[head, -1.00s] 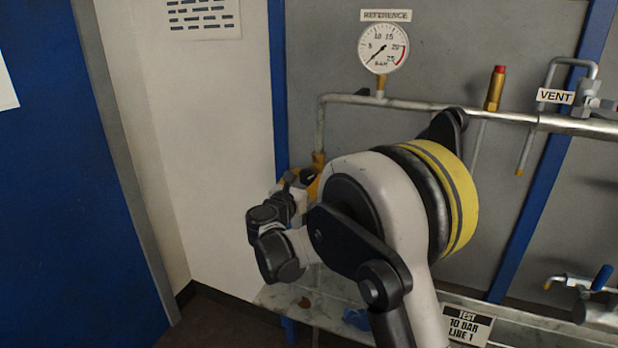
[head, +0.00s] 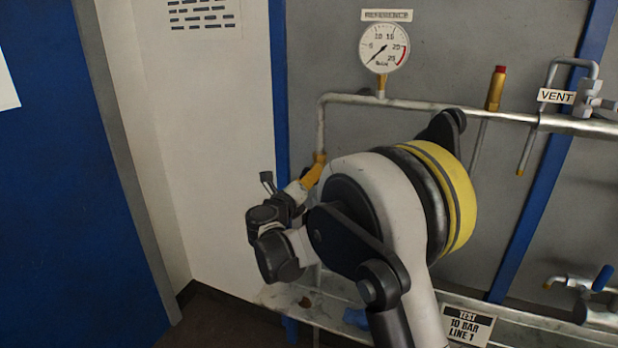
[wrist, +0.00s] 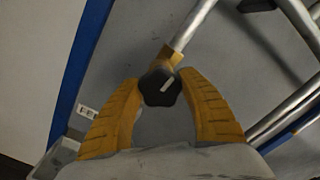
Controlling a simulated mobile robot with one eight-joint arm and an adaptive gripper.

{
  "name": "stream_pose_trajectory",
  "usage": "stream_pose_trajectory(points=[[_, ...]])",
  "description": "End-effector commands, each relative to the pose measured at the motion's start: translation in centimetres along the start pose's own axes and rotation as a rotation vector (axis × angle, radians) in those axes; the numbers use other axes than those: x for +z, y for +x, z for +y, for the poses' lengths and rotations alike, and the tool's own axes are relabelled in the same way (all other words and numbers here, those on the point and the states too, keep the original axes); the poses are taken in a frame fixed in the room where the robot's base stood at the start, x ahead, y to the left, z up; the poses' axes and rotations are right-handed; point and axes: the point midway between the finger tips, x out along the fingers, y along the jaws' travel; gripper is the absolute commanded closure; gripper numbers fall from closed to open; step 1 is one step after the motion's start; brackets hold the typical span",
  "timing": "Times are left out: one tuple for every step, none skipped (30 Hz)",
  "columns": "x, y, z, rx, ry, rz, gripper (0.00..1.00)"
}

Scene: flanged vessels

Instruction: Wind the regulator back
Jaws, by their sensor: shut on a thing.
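The regulator has a black lobed knob (wrist: 160,87) with a white mark, seen in the wrist view on a brass-coloured body (wrist: 168,58) at the end of a pipe. My gripper (wrist: 159,82) has its two yellow fingers on either side of the knob and is shut on it. In the head view my arm and wrist mostly hide the regulator and fingers. The round reference gauge (head: 383,47) above the pipe shows its needle low, pointing down-left.
A horizontal pipe (head: 430,106) carries a brass relief fitting (head: 496,88) with a red cap and a vent valve (head: 585,100) at right. A bench (head: 400,311) with a test sign (head: 467,324) lies below. A white wall (head: 210,130) stands at left.

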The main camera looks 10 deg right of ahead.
Motion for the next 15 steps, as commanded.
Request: stream_pose_trajectory(points=[[0.15, 0.06, -0.06, -0.001, -0.019, -0.003, 0.82], [0.15, 0.06, -0.06, -0.001, -0.03, -0.003, 0.82], [0.16, 0.06, -0.05, -0.001, -0.041, -0.003, 0.82], [0.16, 0.06, -0.05, -0.001, -0.049, -0.003, 0.82], [0.16, 0.06, -0.05, -0.001, -0.057, -0.003, 0.82], [0.16, 0.06, -0.05, -0.001, -0.064, -0.003, 0.82], [0.16, 0.06, -0.05, -0.001, -0.069, -0.003, 0.82], [0.16, 0.06, -0.05, -0.001, -0.072, -0.003, 0.82], [0.16, 0.06, -0.05, -0.001, -0.077, -0.003, 0.82], [0.16, 0.05, -0.04, -0.001, -0.079, -0.003, 0.82], [0.16, 0.05, -0.04, -0.001, -0.081, -0.003, 0.82], [0.16, 0.05, -0.04, -0.001, -0.083, -0.003, 0.82], [0.15, 0.05, -0.04, -0.001, -0.084, -0.003, 0.82], [0.15, 0.05, -0.04, -0.001, -0.084, -0.003, 0.82], [0.15, 0.05, -0.04, -0.001, -0.084, -0.003, 0.82]])
